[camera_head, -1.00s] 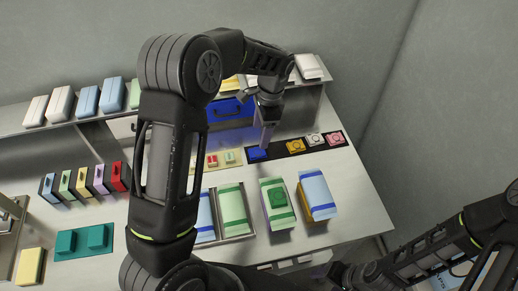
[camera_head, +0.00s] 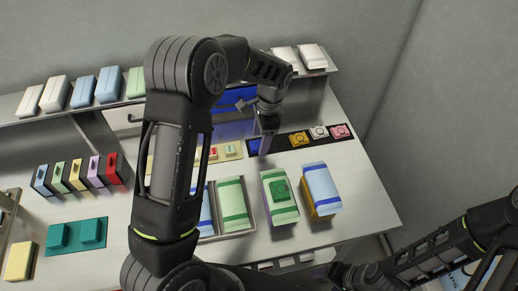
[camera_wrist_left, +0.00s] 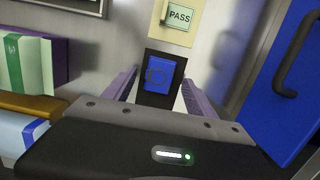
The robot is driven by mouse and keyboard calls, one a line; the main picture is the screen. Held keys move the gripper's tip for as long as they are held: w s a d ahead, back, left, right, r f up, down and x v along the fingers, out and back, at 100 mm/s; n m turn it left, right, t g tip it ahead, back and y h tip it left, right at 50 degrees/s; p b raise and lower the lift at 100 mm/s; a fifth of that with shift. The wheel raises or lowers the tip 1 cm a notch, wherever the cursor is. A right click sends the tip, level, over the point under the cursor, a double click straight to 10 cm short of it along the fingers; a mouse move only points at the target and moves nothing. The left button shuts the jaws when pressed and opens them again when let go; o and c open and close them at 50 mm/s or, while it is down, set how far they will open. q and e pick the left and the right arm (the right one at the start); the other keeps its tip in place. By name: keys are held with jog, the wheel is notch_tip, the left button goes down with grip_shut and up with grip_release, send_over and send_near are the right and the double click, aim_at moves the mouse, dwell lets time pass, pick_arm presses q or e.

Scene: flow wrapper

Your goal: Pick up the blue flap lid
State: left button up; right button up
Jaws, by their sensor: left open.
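The blue flap lid (camera_wrist_left: 158,75) lies on a black mat (camera_wrist_left: 154,97) in the left wrist view, between the two fingers of my left gripper (camera_wrist_left: 158,90). The fingers are apart and the lid is not gripped. In the head view my left gripper (camera_head: 265,146) points down over the left end of the mat (camera_head: 285,143) and partly hides the blue lid (camera_head: 254,146). A yellow, a white and a pink lid sit further right on the same mat. My right gripper cannot be seen; only part of the right arm shows at the lower right.
A shelf (camera_head: 60,118) with wrapped packs runs along the back. A blue drawer or door with a dark handle (camera_wrist_left: 289,70) is close to the gripper. A PASS card (camera_wrist_left: 180,15) lies beside the mat.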

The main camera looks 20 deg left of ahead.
pick_arm(q)
jog(key=shift+f, duration=0.45)
jog(key=shift+r, duration=0.1)
jog(key=c, duration=1.4)
notch_tip(320, 180, up, 10)
jog(key=p, duration=0.6)
